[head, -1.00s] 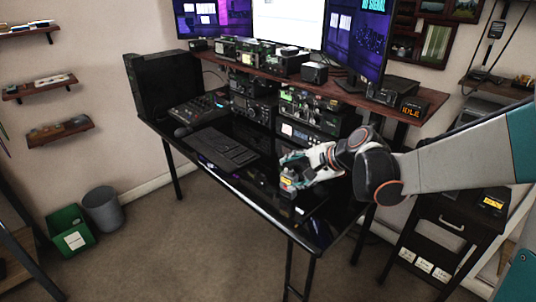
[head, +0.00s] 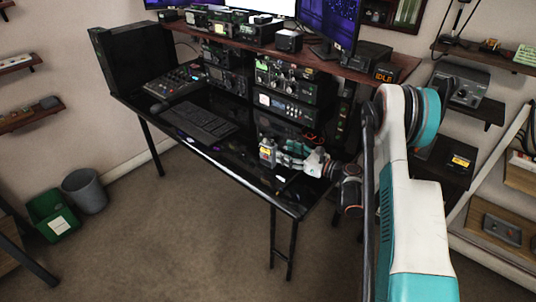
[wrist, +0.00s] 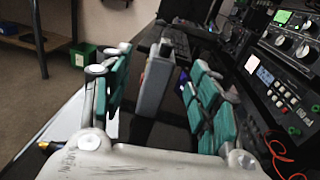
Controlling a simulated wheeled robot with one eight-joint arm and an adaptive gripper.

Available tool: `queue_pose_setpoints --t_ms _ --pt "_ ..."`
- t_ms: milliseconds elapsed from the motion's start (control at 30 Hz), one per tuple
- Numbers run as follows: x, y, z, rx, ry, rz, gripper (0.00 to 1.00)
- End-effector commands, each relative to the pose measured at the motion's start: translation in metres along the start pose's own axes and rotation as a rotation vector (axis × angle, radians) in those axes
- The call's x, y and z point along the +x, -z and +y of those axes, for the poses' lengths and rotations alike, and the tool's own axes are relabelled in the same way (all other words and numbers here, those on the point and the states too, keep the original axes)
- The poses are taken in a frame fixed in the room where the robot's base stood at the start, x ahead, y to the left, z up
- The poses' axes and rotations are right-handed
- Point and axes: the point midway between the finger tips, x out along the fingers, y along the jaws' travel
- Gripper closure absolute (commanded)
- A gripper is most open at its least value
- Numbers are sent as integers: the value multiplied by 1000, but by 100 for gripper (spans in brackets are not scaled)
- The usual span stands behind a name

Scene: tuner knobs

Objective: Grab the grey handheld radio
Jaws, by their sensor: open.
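The grey handheld radio (head: 267,154) stands upright on the black desk (head: 230,165), near its front edge, with a yellow label on its side. In the wrist view the radio (wrist: 153,84) is a tall grey box with a dark top, between my two teal-padded fingers. My gripper (head: 287,158) reaches in low from the right in the head view. In the wrist view my gripper (wrist: 158,64) is open, with a visible gap between the radio and each finger. The radio's lower end is partly hidden by my gripper.
A keyboard (head: 200,122) lies left of the radio. Stacked radio units (head: 290,108) stand behind it under a wooden shelf (head: 340,68). A red cable (wrist: 275,150) lies right of my gripper. A grey bin (head: 85,190) and a green bin (head: 52,214) stand on the floor.

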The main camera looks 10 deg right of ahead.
Motion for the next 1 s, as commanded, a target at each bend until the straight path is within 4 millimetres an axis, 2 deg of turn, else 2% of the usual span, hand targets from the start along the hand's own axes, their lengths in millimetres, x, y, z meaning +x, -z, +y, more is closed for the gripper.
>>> queue_pose_setpoints --t_ms 167,600,867,1000 --pt "0 9 -2 45 5 -29 45" --pt "72 8 -2 45 4 -30 45" --pt "86 8 -3 44 5 -29 45" --pt "101 12 -3 44 4 -29 45"
